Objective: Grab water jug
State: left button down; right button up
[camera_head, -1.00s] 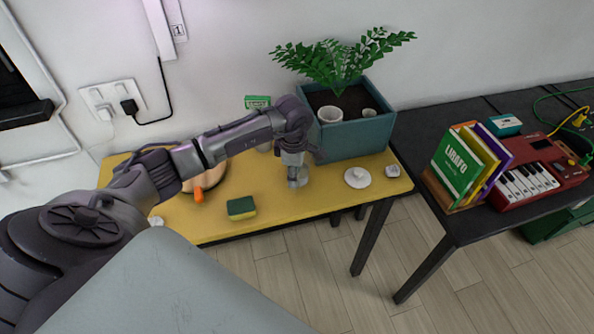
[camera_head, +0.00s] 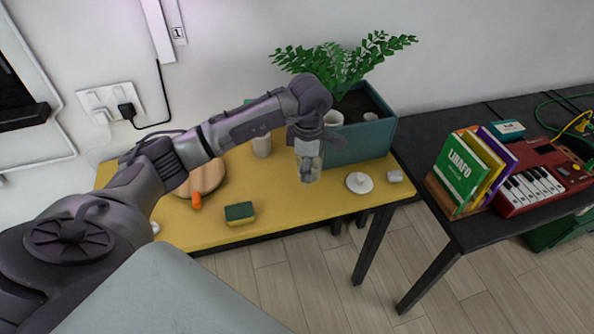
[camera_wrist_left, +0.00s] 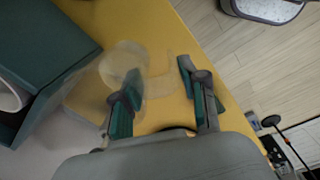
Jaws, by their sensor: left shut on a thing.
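The water jug is clear and see-through. In the left wrist view the jug (camera_wrist_left: 122,62) shows as a faint round body with a curved handle on its right side, seen against the yellow table (camera_wrist_left: 185,45). My left gripper (camera_wrist_left: 163,95) has its two fingers on either side of the handle and is shut on it. In the head view my left gripper (camera_head: 309,172) points down in front of the planter, and the jug at its fingers is hard to make out. My right gripper is not in view.
A teal planter (camera_head: 362,142) with a fern stands close behind the gripper. On the yellow table (camera_head: 275,213) are a sponge (camera_head: 240,213), a round wooden board (camera_head: 205,178), a white canister (camera_head: 262,146) and a white lid (camera_head: 359,183). A black table with books (camera_head: 462,172) is at right.

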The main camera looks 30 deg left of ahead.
pick_arm(q)
jog(key=d+r+b, duration=0.2)
jog(key=d+r, duration=0.3)
jog(key=d, duration=0.3)
jog(key=shift+w, duration=0.35)
jog(key=shift+f, duration=0.1)
dwell(1.8)
